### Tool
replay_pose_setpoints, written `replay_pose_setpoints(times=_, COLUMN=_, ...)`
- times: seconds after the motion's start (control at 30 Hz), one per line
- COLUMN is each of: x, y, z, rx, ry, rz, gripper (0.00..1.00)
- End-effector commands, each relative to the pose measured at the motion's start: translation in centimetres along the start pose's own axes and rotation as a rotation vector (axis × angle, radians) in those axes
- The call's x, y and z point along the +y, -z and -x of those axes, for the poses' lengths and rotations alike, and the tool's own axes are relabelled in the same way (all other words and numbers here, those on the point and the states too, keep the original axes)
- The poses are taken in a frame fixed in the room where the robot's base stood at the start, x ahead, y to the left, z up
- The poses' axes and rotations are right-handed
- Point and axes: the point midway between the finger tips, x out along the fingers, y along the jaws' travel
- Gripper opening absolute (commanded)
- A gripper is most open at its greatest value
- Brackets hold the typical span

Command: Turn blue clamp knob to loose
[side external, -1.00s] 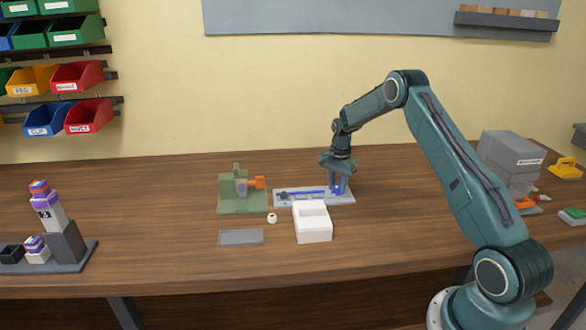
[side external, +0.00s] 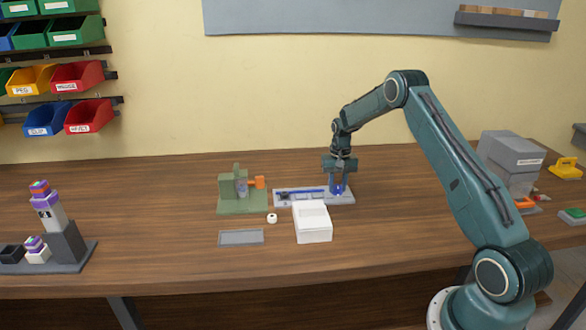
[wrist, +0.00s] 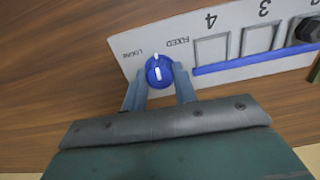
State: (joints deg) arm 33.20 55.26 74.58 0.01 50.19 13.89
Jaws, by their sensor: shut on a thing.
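The blue clamp knob (wrist: 159,71) sits at one end of a light grey fixture plate (wrist: 225,24). A white mark on the knob points up in the wrist view, between the upside-down words LOOSE (wrist: 132,53) and FIXED (wrist: 178,45). My gripper (wrist: 161,80) has one finger on each side of the knob and is shut on it. In the side view my gripper (side external: 338,178) points straight down at the right end of the plate (side external: 300,199); the fingers largely cover the knob there.
A blue bar (wrist: 250,61) runs along the plate beside numbered slots, with a dark knob (wrist: 309,29) farther along. A green fixture (side external: 242,205) with an orange part is to the left.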

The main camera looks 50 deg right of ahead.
Motion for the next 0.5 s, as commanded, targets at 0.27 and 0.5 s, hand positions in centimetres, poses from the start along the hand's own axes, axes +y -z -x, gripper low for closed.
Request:
replay_pose_setpoints(times=0.27, x=0.0, y=0.07, z=0.11, rx=0.003, ry=0.0, rz=0.263, gripper=0.05)
replay_pose_setpoints(times=0.5, x=-0.01, y=0.08, z=0.12, rx=0.003, ry=0.0, rz=0.49, gripper=0.05)
